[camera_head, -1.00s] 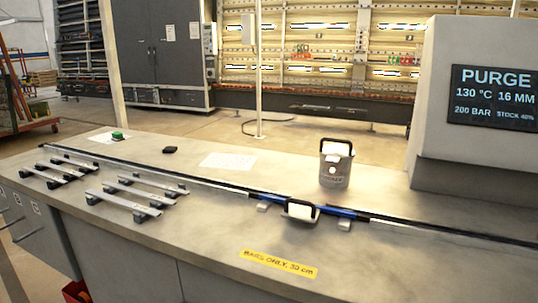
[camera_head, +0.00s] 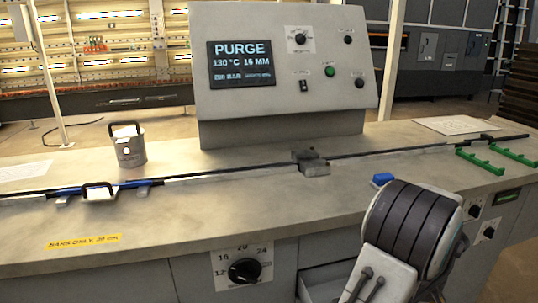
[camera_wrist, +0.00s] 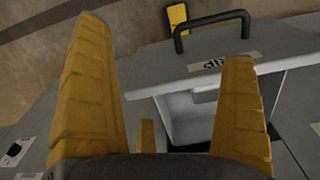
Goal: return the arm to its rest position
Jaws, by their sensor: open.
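My arm (camera_head: 415,230), white and grey with dark bands, is raised in front of the bench at the lower right of the head view. My gripper is outside the head view. In the wrist view my gripper (camera_wrist: 163,42) shows as two yellow ribbed fingers, spread apart with nothing held between them. Beyond and between them is a pulled-out grey drawer (camera_wrist: 215,68) with a black bar handle (camera_wrist: 212,28) and a pale, partly seen inside. I see no contact between fingers and handle.
A control box (camera_head: 290,80) reading PURGE stands on the bench (camera_head: 200,215). A long dark bar (camera_head: 230,173) lies along the bench. A grey canister (camera_head: 128,148), a blue block (camera_head: 382,179) and green racks (camera_head: 480,161) are there. The drawer (camera_head: 330,283) juts below the bench edge beside my arm.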

